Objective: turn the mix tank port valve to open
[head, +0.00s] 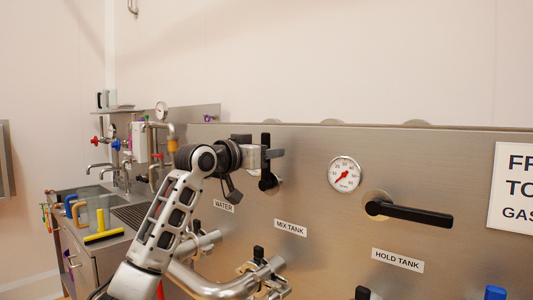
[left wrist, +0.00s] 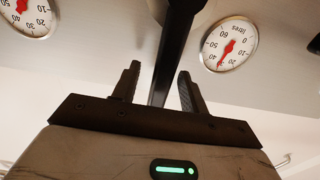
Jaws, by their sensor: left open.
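The mix tank port valve has a black lever handle (head: 266,180) standing upright on the steel panel, above and left of the MIX TANK label (head: 290,228). My left gripper (head: 268,153) is at this handle, with its fingers at the handle's height. In the left wrist view the dark handle (left wrist: 176,40) runs down between the two spread fingers of my left gripper (left wrist: 158,82). There is a gap on each side of it, so the jaws are open around it or just in front; the depth is hard to tell. My right gripper is out of view.
The hold tank valve's black lever (head: 410,213) lies horizontal to the right, above its label (head: 398,260). A round gauge (head: 345,174) sits between the two valves. Pipes with black-handled clamps (head: 258,255) run below. A sink with taps (head: 100,170) is at the left.

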